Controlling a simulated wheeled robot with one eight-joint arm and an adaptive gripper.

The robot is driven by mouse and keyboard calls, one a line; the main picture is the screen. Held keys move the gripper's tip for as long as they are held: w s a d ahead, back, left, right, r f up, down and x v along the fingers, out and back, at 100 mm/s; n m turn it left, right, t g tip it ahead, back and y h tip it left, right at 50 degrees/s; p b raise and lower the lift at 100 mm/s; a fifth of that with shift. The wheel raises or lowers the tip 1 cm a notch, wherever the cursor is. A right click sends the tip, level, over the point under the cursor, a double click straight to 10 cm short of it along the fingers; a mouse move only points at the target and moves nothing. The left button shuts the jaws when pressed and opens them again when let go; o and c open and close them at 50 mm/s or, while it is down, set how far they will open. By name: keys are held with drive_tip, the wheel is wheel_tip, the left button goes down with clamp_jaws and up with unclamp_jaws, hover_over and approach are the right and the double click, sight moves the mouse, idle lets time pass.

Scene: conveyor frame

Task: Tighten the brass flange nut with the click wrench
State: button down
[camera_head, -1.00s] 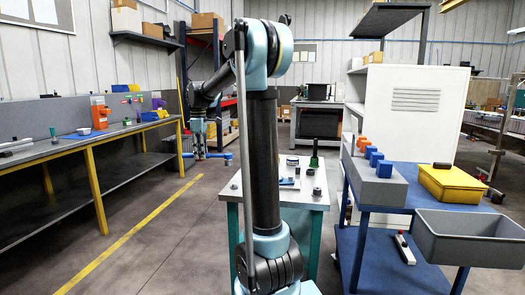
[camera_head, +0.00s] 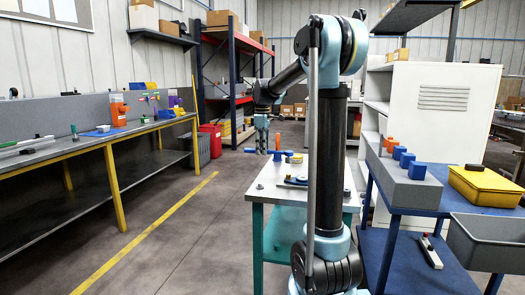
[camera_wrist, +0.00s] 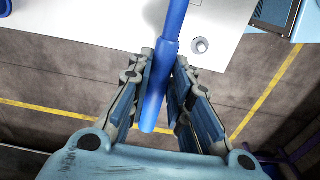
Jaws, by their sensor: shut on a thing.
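My gripper (camera_head: 262,143) is shut on the blue handle of the click wrench (camera_head: 268,152). The wrench lies roughly level at the far left edge of the small work table (camera_head: 262,207). In the wrist view the blue handle (camera_wrist: 155,105) sits between my two fingers (camera_wrist: 162,92). Its shaft runs up over the pale tabletop (camera_wrist: 90,20) and out of the picture; the wrench head is not in this view. I cannot make out the brass flange nut in either view. My arm covers part of the table in the head view.
A grey round bolt-like part (camera_wrist: 200,45) is on the tabletop near the shaft. A blue cart (camera_head: 400,235) with a yellow box (camera_head: 485,187) and a grey bin (camera_head: 490,245) stands right. A long bench (camera_head: 75,150) runs along the left. The floor between is clear.

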drive_tip(key=shift+f, duration=3.5)
drive_tip(key=shift+w+d+m, duration=0.45)
drive_tip(key=shift+w+m, duration=0.35)
drive_tip(key=shift+m, duration=0.1)
drive_tip(key=shift+w+d+m, duration=0.4)
drive_tip(key=shift+w+m, duration=0.4)
drive_tip(key=shift+m, duration=0.1)
wheel_tip(320, 180, up, 5)
drive_tip(key=shift+r, duration=0.15)
